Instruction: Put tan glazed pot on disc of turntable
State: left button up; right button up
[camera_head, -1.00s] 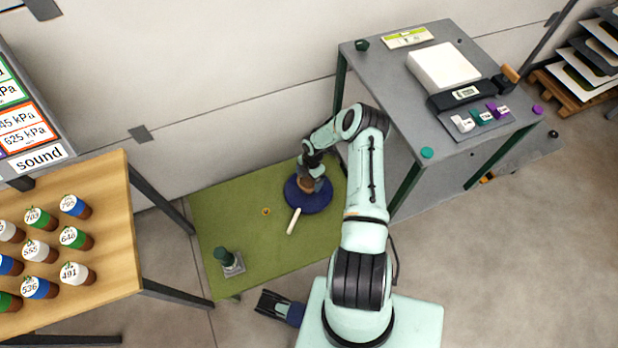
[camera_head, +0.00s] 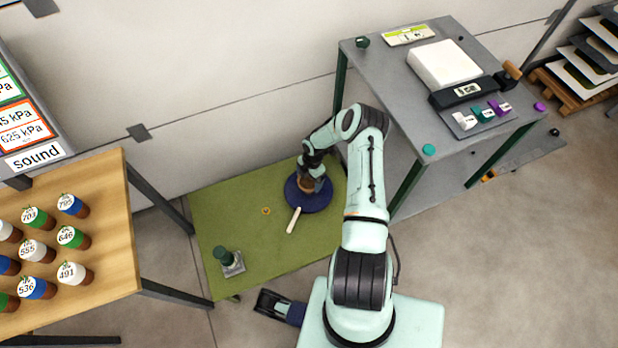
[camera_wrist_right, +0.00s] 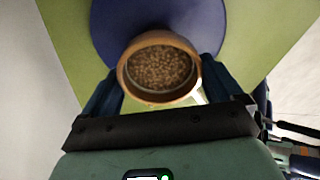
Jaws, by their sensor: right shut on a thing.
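The tan glazed pot (camera_head: 306,186) is held in my right gripper (camera_head: 311,178) over the dark blue disc of the turntable (camera_head: 318,204). In the right wrist view the pot (camera_wrist_right: 127,82) is seen from above, its round mouth showing speckled brown contents. The fingers of my right gripper (camera_wrist_right: 160,85) stand on both sides of it, shut on it. The blue disc (camera_wrist_right: 105,25) lies behind the pot. Whether the pot's base touches the disc is hidden. My left gripper (camera_head: 262,303) is low beside my base, its dark fingers apart and empty.
The turntable stands on a green surface (camera_head: 225,205). A white stick (camera_head: 293,220) lies close to the disc. A green-topped object (camera_head: 229,260) stands at the front left. A grey table (camera_head: 400,85) rises at right; a wooden table with several jars (camera_head: 115,230) is at left.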

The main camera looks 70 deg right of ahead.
jog(key=o, duration=1.4)
jog(key=shift+o, duration=0.2)
jog(key=shift+r, duration=0.15)
pick_arm(q)
jog(key=r+p, duration=0.2)
jog(key=p, duration=0.1)
jog(key=shift+s+r, duration=0.3)
jog(key=shift+r, duration=0.1)
pick_arm(e)
notch_tip(320, 180, up, 13)
jog(key=d, duration=0.1)
jog(key=shift+s+d, duration=0.2)
jog(key=shift+s, duration=0.2)
